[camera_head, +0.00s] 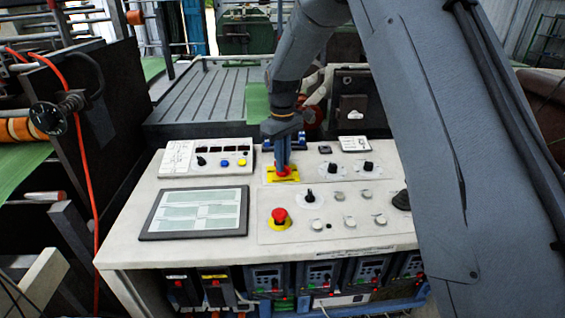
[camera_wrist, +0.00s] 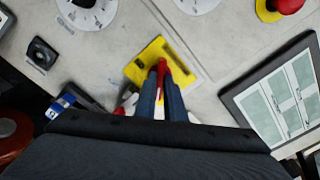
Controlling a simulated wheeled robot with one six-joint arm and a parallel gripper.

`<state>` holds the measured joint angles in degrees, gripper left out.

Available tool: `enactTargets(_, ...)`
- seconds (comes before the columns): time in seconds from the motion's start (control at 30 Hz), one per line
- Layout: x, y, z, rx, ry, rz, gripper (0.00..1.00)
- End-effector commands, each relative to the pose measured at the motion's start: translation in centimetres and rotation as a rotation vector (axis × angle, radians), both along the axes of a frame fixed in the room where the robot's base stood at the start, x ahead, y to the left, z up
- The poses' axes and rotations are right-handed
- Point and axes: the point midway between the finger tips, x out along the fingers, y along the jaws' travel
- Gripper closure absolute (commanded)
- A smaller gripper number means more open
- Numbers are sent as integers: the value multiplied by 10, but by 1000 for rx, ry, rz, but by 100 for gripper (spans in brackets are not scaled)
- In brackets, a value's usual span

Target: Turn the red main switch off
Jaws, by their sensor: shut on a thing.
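The red main switch (camera_wrist: 163,72) sits on a yellow plate (camera_wrist: 146,57) on the control panel. In the head view the yellow plate also shows (camera_head: 270,175), with the red of the switch (camera_head: 284,171) partly hidden by my fingers. My gripper (camera_head: 283,165) reaches down onto it from above. In the wrist view my gripper (camera_wrist: 162,90) has both fingers close together around the red handle, shut on it. The fingers cover the lower part of the handle. I cannot tell the switch's marked position.
A red emergency button (camera_head: 279,215) on a yellow base stands nearer on the panel, with black knobs (camera_head: 309,196) beside it. A flat screen (camera_head: 196,213) lies to the left. A blue object (camera_wrist: 72,100) lies close to my gripper. Grey slats (camera_head: 205,97) stand behind.

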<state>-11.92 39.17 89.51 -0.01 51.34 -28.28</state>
Motion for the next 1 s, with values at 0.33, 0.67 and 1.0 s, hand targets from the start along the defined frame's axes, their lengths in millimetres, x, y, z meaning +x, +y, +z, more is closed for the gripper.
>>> enactTargets(0.33, 1, 0, 1, 0, -1, 95, 100)
enactTargets(0.67, 1, 0, 1, 1, -2, 104, 100)
enactTargets(1.0, 0, 0, 1, 0, -1, 103, 72)
